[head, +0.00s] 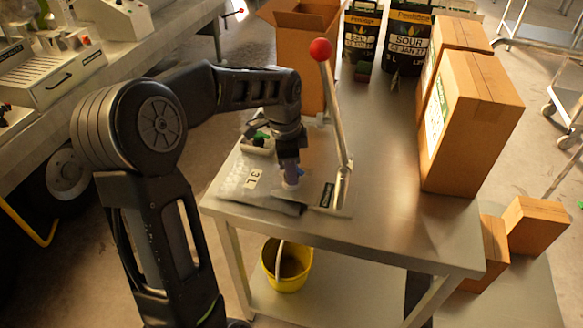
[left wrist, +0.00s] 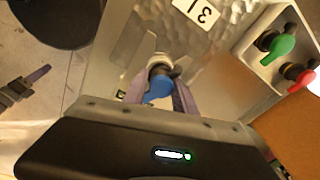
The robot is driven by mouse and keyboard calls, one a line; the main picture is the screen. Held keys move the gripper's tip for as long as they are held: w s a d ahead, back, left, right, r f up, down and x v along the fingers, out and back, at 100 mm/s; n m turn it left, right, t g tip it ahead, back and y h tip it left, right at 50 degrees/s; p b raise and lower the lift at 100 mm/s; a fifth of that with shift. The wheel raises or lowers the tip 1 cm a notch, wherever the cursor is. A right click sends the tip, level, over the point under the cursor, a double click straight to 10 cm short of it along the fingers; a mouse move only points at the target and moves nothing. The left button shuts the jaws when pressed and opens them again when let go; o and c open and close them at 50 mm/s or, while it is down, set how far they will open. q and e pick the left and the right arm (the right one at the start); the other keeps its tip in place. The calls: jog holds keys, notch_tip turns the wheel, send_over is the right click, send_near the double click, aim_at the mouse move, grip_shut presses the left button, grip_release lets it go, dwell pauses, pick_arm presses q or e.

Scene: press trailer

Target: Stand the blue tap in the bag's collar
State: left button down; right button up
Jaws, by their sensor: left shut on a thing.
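My left gripper (head: 291,180) reaches down over the silver bag, which lies flat on the press's base. The bag (head: 234,187) has a white 3L label, and its quilted face shows in the left wrist view (left wrist: 215,50). In that view the left gripper (left wrist: 158,99) is shut on the blue tap (left wrist: 157,89). A pale ring, seemingly the bag's collar (left wrist: 157,60), is right at the tap's far end. I cannot tell whether the tap is inside it or just above. What looks like my right gripper (left wrist: 32,84) is at the far left, over the floor.
A small tray (left wrist: 262,48) with a green tap (left wrist: 282,48) and a red tap (left wrist: 297,74) stands beside the bag. The press lever (head: 336,110) with its red knob (head: 320,49) rises close right of my gripper. Cartons (head: 465,125) stand at the table's right; its front right is clear.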

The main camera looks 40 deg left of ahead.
pick_arm(q)
jog(key=shift+f, duration=0.15)
dwell(0.3)
jog(key=c, duration=0.9)
grip_release()
jog(key=r, duration=0.5)
jog(key=s+r+b, duration=0.1)
jog(key=r, duration=0.1)
jog(key=shift+a+r, duration=0.1)
jog(key=shift+r, duration=0.3)
